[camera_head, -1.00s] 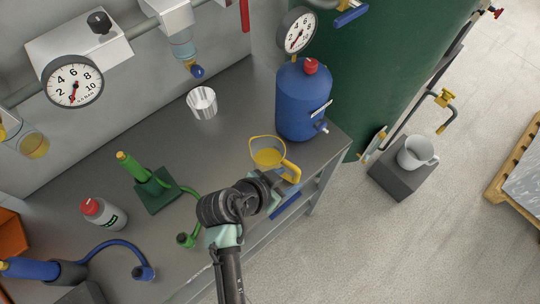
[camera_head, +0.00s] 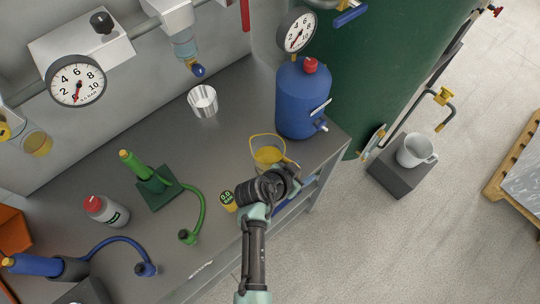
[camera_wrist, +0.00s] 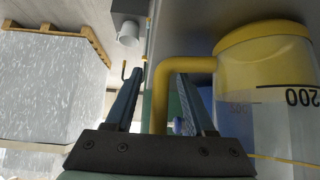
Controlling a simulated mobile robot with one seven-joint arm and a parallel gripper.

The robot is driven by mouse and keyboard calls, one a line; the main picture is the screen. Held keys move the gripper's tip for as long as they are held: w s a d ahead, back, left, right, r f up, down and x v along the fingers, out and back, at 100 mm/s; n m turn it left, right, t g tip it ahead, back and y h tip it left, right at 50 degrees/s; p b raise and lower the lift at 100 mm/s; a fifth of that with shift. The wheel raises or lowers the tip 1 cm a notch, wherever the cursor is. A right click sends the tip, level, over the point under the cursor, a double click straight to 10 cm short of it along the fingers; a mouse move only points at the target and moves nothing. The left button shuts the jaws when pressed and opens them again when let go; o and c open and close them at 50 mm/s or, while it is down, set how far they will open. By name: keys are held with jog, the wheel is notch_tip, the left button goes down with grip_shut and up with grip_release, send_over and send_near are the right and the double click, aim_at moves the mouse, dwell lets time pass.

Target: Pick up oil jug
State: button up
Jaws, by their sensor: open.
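The oil jug (camera_head: 267,150) is a clear jug with a yellow rim, a yellow handle and yellow oil inside. My gripper (camera_head: 290,178) is at the jug's handle side and partly hides the handle in the head view. In the wrist view, the jug (camera_wrist: 265,75) fills the right side, with its measuring marks showing. The yellow handle runs down between the two open fingers of my gripper (camera_wrist: 161,78), with a gap visible on the left side. Contact on the right is unclear.
The blue tank (camera_head: 302,100) stands close behind the jug. A ribbed metal cup (camera_head: 202,101) stands further back. A green hand pump (camera_head: 150,178) and a red-capped bottle (camera_head: 105,211) are to the left. A pale jug (camera_head: 416,151) sits on a grey block off the bench.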

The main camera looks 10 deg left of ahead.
grip_shut()
jog(key=shift+r, duration=0.1)
dwell(1.3)
